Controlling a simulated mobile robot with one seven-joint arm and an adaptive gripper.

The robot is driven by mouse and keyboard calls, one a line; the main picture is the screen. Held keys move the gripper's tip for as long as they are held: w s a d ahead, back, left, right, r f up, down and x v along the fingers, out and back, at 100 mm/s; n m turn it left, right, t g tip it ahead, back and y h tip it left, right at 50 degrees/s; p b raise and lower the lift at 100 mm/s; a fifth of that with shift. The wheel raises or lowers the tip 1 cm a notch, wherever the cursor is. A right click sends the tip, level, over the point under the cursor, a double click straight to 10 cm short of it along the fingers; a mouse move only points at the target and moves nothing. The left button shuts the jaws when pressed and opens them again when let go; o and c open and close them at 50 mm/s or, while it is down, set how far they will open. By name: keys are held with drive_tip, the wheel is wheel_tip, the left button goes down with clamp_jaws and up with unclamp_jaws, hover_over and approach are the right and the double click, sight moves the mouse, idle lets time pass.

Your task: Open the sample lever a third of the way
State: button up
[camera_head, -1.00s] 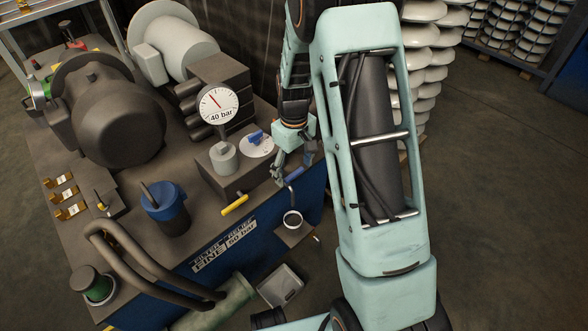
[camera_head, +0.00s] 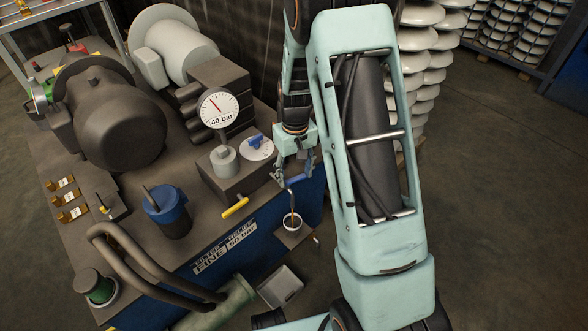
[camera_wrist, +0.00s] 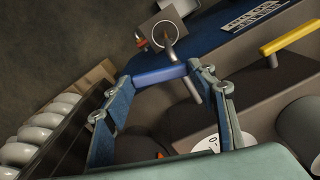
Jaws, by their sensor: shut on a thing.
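The sample lever, a blue bar (camera_head: 297,181), sits at the front right edge of the bench, above the spout. It also shows in the wrist view (camera_wrist: 158,76), lying crosswise between my fingertips. My gripper (camera_head: 292,176) is shut on it; both fingers also show in the wrist view (camera_wrist: 161,78). A thin amber stream (camera_head: 293,217) runs from the spout down to a white-rimmed cup (camera_head: 286,226). The cup stands on a small shelf (camera_head: 291,240) at the bench front. The lever's pivot is partly hidden by my gripper.
A yellow lever (camera_head: 236,207) sticks out left of the spout. A pressure gauge (camera_head: 219,108) and a blue knob on a white dial (camera_head: 259,147) stand behind. A blue-topped canister (camera_head: 168,210) and hoses are further left. Open floor lies to the right.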

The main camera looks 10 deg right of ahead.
sight(295, 179)
drive_tip(key=shift+s+m, duration=0.15)
drive_tip(key=shift+m, duration=0.65)
drive_tip(key=o, duration=1.2)
drive_tip(key=shift+c, duration=0.2)
drive_tip(key=shift+r, duration=0.1)
wheel_tip(295, 179, up, 12)
